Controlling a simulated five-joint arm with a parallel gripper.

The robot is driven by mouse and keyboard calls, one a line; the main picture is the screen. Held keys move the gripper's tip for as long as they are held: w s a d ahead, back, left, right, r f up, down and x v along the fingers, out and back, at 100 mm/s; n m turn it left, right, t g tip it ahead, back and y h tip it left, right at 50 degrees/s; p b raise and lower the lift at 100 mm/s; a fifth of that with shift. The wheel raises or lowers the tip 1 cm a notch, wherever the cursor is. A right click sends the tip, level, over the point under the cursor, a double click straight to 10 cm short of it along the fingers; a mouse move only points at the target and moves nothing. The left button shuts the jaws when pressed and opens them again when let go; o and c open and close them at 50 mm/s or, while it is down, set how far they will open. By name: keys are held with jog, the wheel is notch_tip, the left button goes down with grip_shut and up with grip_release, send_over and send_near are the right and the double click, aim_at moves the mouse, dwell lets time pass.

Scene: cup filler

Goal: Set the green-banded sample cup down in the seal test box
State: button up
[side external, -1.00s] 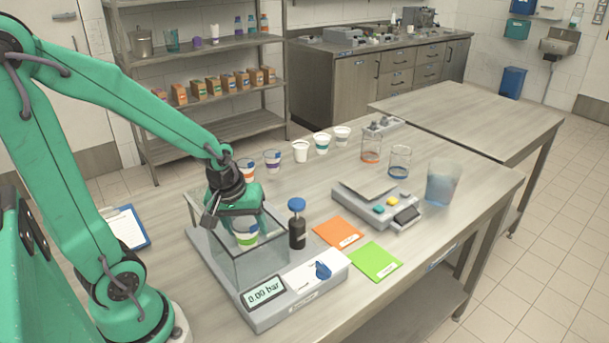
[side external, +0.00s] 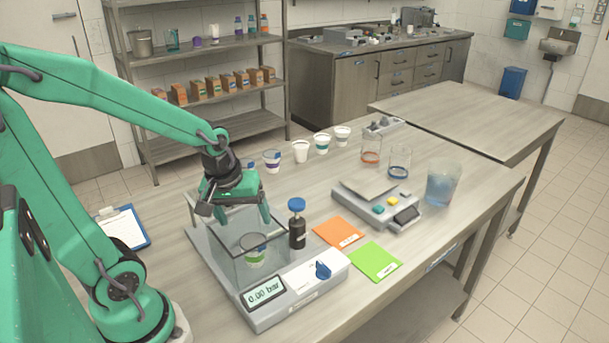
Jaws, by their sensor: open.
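The green-banded sample cup (side external: 254,250) stands upright inside the clear-walled seal test box (side external: 221,248), seen through its front wall. My gripper (side external: 236,211) is open and empty above the cup, at about the height of the box's rim. The cup and the fingers are apart. The box is part of a grey unit with a display (side external: 264,291) reading 0.00 bar and a blue knob (side external: 323,270).
A dark bottle with a blue cap (side external: 297,225) stands close to the box's right side. Orange (side external: 339,232) and green (side external: 375,262) cards lie right of it, with a scale (side external: 379,203) behind. Several cups (side external: 300,151) line the back. A clipboard (side external: 124,228) lies left.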

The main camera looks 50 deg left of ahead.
jog(key=v, duration=1)
jog(key=shift+r, duration=0.1)
jog(key=shift+d, duration=0.15)
dwell(0.3)
jog(key=d+m+t, duration=0.1)
jog(key=m, duration=0.2)
jog(key=s+d+r+m+t, duration=0.1)
jog(key=d+m, duration=0.1)
jog(key=m, duration=0.1)
jog(key=d+m, duration=0.2)
jog(key=m, duration=0.1)
jog(key=shift+s+d+r+m+t+h, duration=0.2)
jog(key=shift+s+d+m+t+h, duration=0.1)
jog(key=shift+s+t, duration=0.1)
